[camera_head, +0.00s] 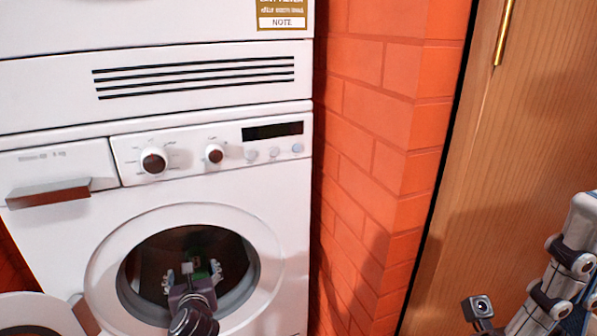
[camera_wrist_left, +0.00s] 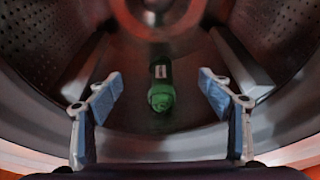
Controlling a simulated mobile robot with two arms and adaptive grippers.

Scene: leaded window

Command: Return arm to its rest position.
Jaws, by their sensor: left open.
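My left gripper (camera_head: 193,272) is at the round opening of the white washing machine (camera_head: 215,203), reaching into its drum. In the left wrist view its two fingers (camera_wrist_left: 161,92) are spread apart with nothing between the pads. A green rolled or cylindrical item (camera_wrist_left: 161,84) with a pale label lies on the drum floor beyond the fingers, apart from them. A little of its green shows past the gripper in the head view. My right arm (camera_head: 560,275) is at the right edge; its gripper fingers are out of frame.
The washer's round door (camera_head: 32,315) stands open at the lower left. The metal drum wall (camera_wrist_left: 265,40) and its raised ribs surround the left gripper. An orange brick wall (camera_head: 375,130) and a wooden door (camera_head: 530,120) stand to the right. Another white appliance sits above.

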